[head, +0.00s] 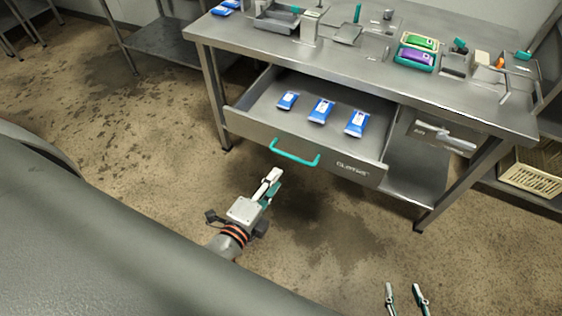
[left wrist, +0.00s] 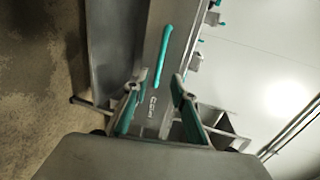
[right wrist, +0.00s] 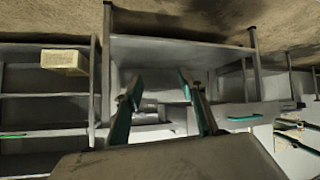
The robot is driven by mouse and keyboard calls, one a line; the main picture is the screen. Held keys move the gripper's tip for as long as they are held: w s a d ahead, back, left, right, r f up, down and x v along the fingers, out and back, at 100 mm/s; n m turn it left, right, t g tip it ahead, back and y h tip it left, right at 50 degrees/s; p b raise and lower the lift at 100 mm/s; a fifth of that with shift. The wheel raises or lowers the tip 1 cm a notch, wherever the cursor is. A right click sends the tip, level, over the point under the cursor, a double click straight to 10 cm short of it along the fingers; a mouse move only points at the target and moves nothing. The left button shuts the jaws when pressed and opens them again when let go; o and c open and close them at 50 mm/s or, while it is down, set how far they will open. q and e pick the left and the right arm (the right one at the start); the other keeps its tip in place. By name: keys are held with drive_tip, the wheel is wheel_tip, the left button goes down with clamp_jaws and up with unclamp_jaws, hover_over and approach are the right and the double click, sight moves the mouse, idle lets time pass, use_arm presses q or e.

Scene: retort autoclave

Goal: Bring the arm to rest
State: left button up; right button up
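My left gripper (head: 273,182) hangs in front of the open drawer (head: 245,128), below and left of its teal handle (head: 295,155) in the head view. In the left wrist view its two fingers (left wrist: 155,84) are apart with nothing between them, and the teal handle (left wrist: 162,56) shows beyond them. My right gripper (head: 405,292) is at the bottom edge of the head view, over the floor. Its fingers (right wrist: 160,80) are spread and empty in the right wrist view. Most of the right arm is out of the head view.
Three blue-and-white packets (head: 320,110) lie in the drawer. The steel table (head: 260,42) above carries trays, small fixtures and a green packet (head: 420,41) and purple packet (head: 413,57). A cream crate (head: 532,170) sits on a low shelf at right. The floor before the table is clear.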

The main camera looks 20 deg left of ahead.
use_arm(q)
drive_tip(key=s+f+n+g+h+p, duration=0.2)
drive_tip(key=s+f+n+g, duration=0.3)
drive_tip(key=s+f+n, duration=0.4)
drive_tip(key=f+n+p, duration=0.1)
drive_tip(key=n, duration=0.4)
drive_tip(key=shift+s+f, duration=0.4)
use_arm(e)
drive_tip(key=shift+s+a+r, duration=0.2)
drive_tip(key=shift+r, duration=0.25)
drive_tip(key=shift+s+a+r, duration=0.15)
drive_tip(key=shift+r, duration=0.25)
use_arm(q)
drive_tip(key=shift+d, duration=0.1)
use_arm(e)
drive_tip(key=shift+w+r, duration=0.2)
drive_tip(key=shift+r, duration=0.05)
